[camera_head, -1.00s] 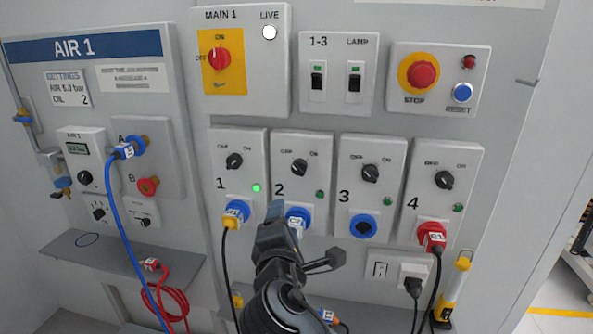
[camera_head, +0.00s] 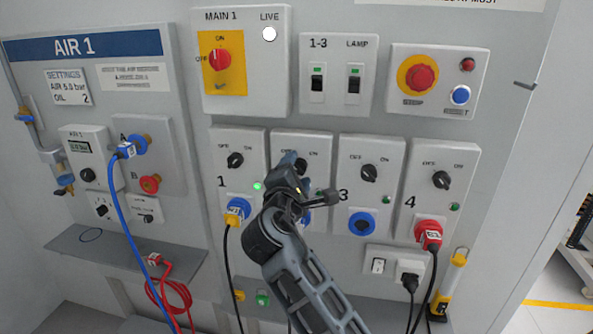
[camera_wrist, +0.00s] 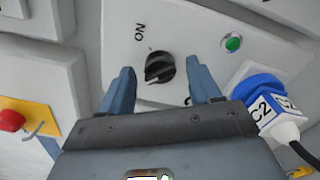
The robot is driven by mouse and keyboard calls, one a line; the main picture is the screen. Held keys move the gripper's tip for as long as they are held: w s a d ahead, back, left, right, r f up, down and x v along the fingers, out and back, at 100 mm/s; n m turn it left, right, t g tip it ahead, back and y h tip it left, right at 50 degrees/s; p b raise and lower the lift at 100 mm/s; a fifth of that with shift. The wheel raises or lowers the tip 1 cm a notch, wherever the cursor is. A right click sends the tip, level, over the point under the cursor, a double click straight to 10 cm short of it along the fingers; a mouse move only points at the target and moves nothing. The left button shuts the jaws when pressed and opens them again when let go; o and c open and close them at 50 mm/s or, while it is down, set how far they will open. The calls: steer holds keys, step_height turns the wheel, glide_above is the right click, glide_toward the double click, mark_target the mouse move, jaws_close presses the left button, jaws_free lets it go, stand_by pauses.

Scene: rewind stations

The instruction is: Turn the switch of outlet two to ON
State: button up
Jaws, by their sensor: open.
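The switch of outlet two (camera_wrist: 159,69) is a black rotary knob on a pale panel, with ON printed near it in the wrist view. In the head view its panel (camera_head: 320,143) is the second from the left, and my gripper hides most of the knob. My gripper (camera_wrist: 162,88) is open, with one blue finger on each side of the knob and no clear contact. It also shows in the head view (camera_head: 288,163). A green lamp (camera_wrist: 232,43) sits on the panel.
Outlet one's panel (camera_head: 250,143) with a lit green lamp is to the left. Outlet three's switch (camera_head: 368,172) and outlet four's switch (camera_head: 441,180) are to the right. The red main switch (camera_head: 220,60) and the stop button (camera_head: 422,77) are above. Cables hang below.

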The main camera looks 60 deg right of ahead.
steer(key=c, duration=1)
steer(key=shift+f+m+b, duration=0.1)
steer(key=shift+m+b, duration=7.8)
steer(key=shift+m, duration=1.1)
